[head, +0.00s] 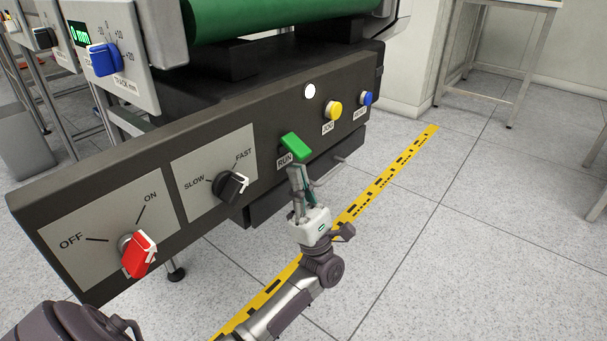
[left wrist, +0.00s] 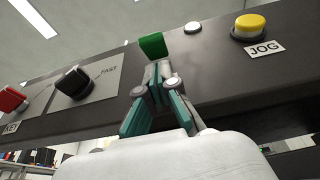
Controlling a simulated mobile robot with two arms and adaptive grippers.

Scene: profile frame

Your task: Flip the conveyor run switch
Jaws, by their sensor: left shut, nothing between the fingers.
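The green run switch (head: 295,146) sits on the dark control panel above a RUN label (head: 284,160). It is a rocker or paddle that sticks out from the panel and looks tilted. My left gripper (head: 296,170) is shut and empty, its fingertips just below the green switch. In the left wrist view the green switch (left wrist: 152,45) stands just beyond the closed fingertips (left wrist: 158,68); I cannot tell whether they touch it. My right gripper is not in view.
The panel also carries a red OFF/ON knob (head: 138,255), a black SLOW/FAST knob (head: 231,187), a yellow JOG button (head: 333,110), a blue button (head: 366,98) and a white round lamp (head: 310,91). A green roller or belt (head: 260,15) lies above. The floor in front is clear.

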